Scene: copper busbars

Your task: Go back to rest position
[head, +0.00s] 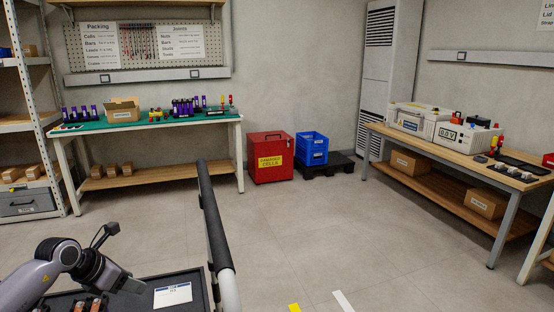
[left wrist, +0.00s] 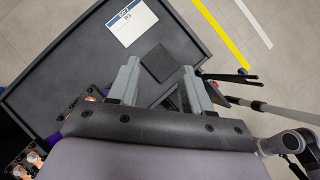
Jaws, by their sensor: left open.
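My left gripper (head: 128,285) is at the lower left of the head view, above the dark tray (head: 190,277) of a cart. In the left wrist view the two grey fingers of my left gripper (left wrist: 160,82) are spread apart with nothing between them. Beneath them lie the tray (left wrist: 60,70) and a small dark square pad (left wrist: 158,63). Copper-coloured parts (head: 97,304) lie close to the gripper in the head view, partly cut off by the frame edge. I cannot make out my right gripper in either view.
A white label card (head: 172,295) lies on the tray. A black rail (head: 214,220) rises beside it. A green-topped workbench (head: 150,123), a red box (head: 270,157) and a blue crate (head: 311,148) stand at the back. A wooden bench (head: 450,154) stands right. The middle floor is clear.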

